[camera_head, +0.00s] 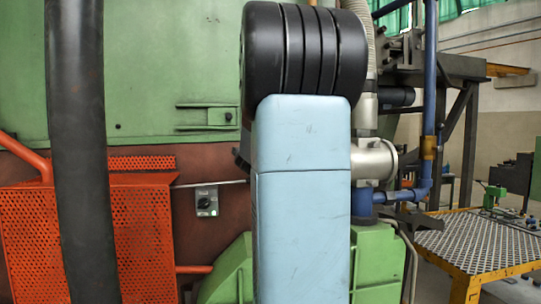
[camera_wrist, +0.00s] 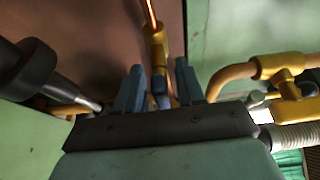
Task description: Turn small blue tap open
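My gripper (camera_wrist: 159,65) shows in the wrist view with its two blue-grey fingers apart. Between and beyond the fingers is a small blue part (camera_wrist: 160,92) on a yellow pipe fitting (camera_wrist: 158,45); it looks like the small blue tap, partly hidden low in the gap. I cannot tell whether the fingers touch it. In the head view my light-blue arm fills the middle and hides the gripper and the tap.
Yellow pipework (camera_wrist: 262,68) lies close right of the fingers, and a dark cylinder (camera_wrist: 30,70) lies left. In the head view, an orange perforated guard (camera_head: 140,235), a switch box (camera_head: 206,201), blue pipe (camera_head: 429,80) and a yellow-edged grated platform (camera_head: 470,240) surround the arm.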

